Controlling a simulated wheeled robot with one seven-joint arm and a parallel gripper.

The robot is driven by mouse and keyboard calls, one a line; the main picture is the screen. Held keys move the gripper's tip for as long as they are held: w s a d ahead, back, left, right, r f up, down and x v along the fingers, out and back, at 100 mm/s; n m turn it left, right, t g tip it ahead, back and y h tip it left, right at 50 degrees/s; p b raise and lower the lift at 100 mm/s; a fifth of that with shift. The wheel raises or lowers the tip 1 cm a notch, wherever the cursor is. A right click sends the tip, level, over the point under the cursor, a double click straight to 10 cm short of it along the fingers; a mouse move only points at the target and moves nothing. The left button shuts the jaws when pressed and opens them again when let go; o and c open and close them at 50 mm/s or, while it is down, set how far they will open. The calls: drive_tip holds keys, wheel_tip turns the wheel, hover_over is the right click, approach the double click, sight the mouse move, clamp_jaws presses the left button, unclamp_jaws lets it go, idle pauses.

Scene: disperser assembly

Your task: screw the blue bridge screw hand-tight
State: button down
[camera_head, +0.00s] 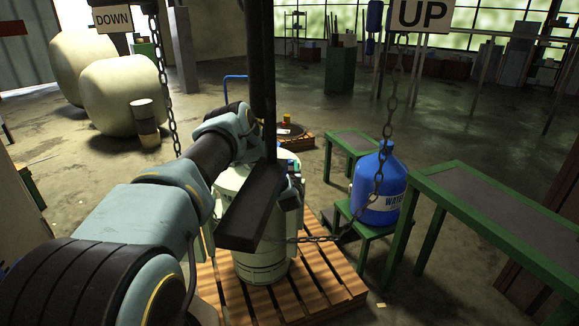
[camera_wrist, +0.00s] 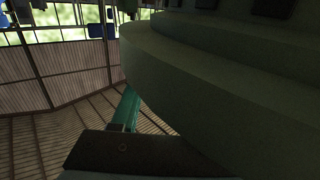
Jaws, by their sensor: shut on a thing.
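The pale cylindrical disperser vessel (camera_head: 262,262) stands upright on a wooden pallet in the head view. A dark beam, which looks like the bridge (camera_head: 250,208), lies across its top. My gripper (camera_wrist: 125,130) is at the vessel's side. In the wrist view its dark finger shows at the bottom, close to the vessel's curved wall (camera_wrist: 210,85), with a teal part (camera_wrist: 125,108) just beyond. The gripper is shut on the blue bridge screw, but the grip and the screw are mostly hidden by the beam, my arm and shadow. How far the screw is in cannot be seen.
The pallet (camera_head: 330,282) is under the vessel. A blue water jug (camera_head: 379,190) stands on a green stool close to the right, and a green bench (camera_head: 485,210) is farther right. Chains hang from the DOWN sign (camera_head: 113,19) and the UP sign (camera_head: 422,15); one crosses before the jug.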

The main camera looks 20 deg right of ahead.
drive_tip(key=shift+a+m+h+b, duration=0.1)
drive_tip(key=shift+m+h+b, duration=0.25)
drive_tip(key=shift+m+h, duration=0.4)
drive_tip(key=shift+c, duration=2)
unclamp_jaws()
drive_tip(key=b+v, duration=0.1)
drive_tip(key=v, duration=0.9)
drive_tip(key=shift+s+a+r+b, duration=0.15)
drive_tip(key=shift+s+a+b, duration=0.1)
drive_tip(key=shift+s+b, duration=0.1)
